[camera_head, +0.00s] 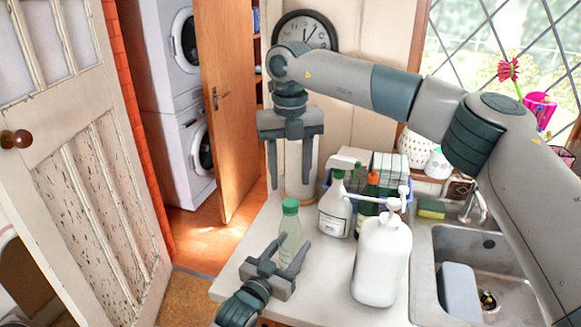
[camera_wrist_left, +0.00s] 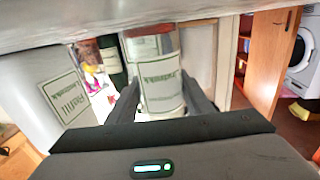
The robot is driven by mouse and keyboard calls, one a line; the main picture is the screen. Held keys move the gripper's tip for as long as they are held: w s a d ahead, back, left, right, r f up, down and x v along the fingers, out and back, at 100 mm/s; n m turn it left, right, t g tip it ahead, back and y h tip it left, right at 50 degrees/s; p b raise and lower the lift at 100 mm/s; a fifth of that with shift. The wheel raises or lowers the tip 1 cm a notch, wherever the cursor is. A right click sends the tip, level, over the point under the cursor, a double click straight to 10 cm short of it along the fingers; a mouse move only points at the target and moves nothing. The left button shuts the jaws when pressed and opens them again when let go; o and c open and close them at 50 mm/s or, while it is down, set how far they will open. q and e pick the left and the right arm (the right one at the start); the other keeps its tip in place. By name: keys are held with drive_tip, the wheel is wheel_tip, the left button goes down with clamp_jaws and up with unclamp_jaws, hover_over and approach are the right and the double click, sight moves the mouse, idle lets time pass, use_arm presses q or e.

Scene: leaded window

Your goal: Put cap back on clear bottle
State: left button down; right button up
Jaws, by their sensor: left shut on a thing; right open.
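The clear bottle (camera_head: 290,240) stands upright near the counter's left edge, with a pale green tint and label. A green cap (camera_head: 290,205) sits on its top; I cannot tell how tightly it is seated. My left gripper (camera_head: 291,258) is shut around the bottle's lower body. In the left wrist view the bottle (camera_wrist_left: 158,85) shows between the fingers, and its cap is out of sight. My right gripper (camera_head: 290,184) is open with its fingers pointing down, above and behind the cap in the picture. It appears empty.
A white pump bottle (camera_head: 381,262) stands right of the clear bottle. A spray bottle (camera_head: 335,210) and a dark green bottle (camera_head: 368,200) stand behind. A pale cylinder (camera_head: 300,165) shows behind my right fingers. The sink (camera_head: 425,270) is at right. The counter's front left (camera_head: 325,285) is free.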

sight(291, 202)
drive_tip(key=n, duration=0.7)
drive_tip(key=shift+r+n, duration=0.2)
drive_tip(key=shift+n, duration=0.1)
drive_tip(key=n, duration=0.3)
drive_tip(key=shift+r, duration=0.1)
drive_tip(key=n, duration=0.4)
drive_tip(key=shift+r, duration=0.1)
drive_tip(key=n, duration=0.4)
drive_tip(key=shift+r+n, duration=0.15)
drive_tip(key=shift+n, duration=0.25)
drive_tip(key=n, duration=1)
drive_tip(key=shift+r, duration=0.25)
drive_tip(key=shift+f, duration=0.15)
drive_tip(key=shift+f, duration=3.85)
